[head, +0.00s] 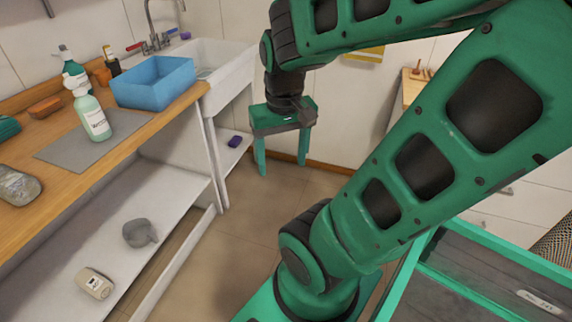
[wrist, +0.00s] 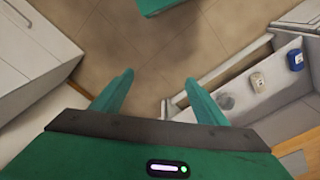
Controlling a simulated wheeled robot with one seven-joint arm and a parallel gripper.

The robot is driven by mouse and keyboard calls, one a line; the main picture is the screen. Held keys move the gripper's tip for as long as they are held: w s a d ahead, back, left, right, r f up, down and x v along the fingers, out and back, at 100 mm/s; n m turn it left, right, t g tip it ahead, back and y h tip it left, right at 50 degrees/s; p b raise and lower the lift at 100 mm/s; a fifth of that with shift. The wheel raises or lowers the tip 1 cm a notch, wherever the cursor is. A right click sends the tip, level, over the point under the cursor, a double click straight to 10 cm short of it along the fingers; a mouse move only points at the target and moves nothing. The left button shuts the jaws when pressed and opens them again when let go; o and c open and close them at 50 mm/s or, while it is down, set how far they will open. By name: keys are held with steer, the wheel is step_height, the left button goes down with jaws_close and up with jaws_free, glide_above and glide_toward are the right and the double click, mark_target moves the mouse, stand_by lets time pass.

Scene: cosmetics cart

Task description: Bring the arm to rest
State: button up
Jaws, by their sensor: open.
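My gripper (head: 282,156) hangs from my green arm in the head view, pointing down over the bare floor. Its two green fingers are spread apart with nothing between them. In the wrist view my gripper (wrist: 160,92) also shows open and empty above the brown floor tiles. It is to the right of the sink cabinet and apart from the counter.
A wooden counter (head: 42,187) at left bears a pump bottle (head: 92,118) on a grey mat (head: 58,153) and a blue bin (head: 152,82) beside the sink (head: 222,63). A grey mug (head: 140,233) and a beige bottle (head: 94,283) lie on the shelf below. The floor (head: 262,205) is clear.

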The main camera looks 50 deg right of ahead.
steer(key=s, duration=0.1)
steer(key=s+a, duration=0.1)
steer(key=s, duration=0.1)
steer(key=shift+s+a+r+g+y, duration=0.15)
steer(key=shift+s+r+g+y, duration=0.1)
steer(key=shift+g+y, duration=0.15)
steer(key=shift+w, duration=0.1)
steer(key=shift+w+f, duration=0.25)
steer(key=shift+w, duration=0.4)
